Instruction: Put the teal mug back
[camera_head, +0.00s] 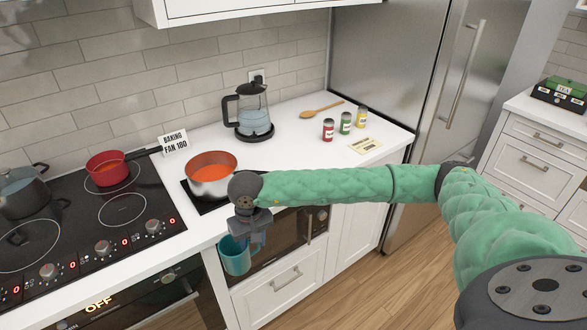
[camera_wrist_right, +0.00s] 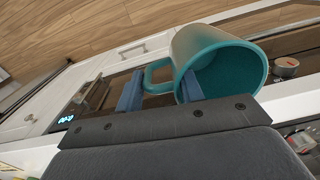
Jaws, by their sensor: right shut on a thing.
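The teal mug (camera_head: 234,260) hangs below my right gripper (camera_head: 246,232) in the head view, in front of the counter's front edge and the built-in appliance below it. The right gripper is shut on the mug. In the wrist view the mug (camera_wrist_right: 218,62) is large, with its open mouth turned toward the camera and its inside looking empty. Its handle (camera_wrist_right: 157,76) lies between the two blue fingers of the right gripper (camera_wrist_right: 160,92); the right finger overlaps the mug's rim. The left gripper is in neither view.
A pot with orange contents (camera_head: 212,175) stands just behind the gripper. A red pot (camera_head: 107,168) sits on the hob. Bare counter (camera_head: 290,150) lies between.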

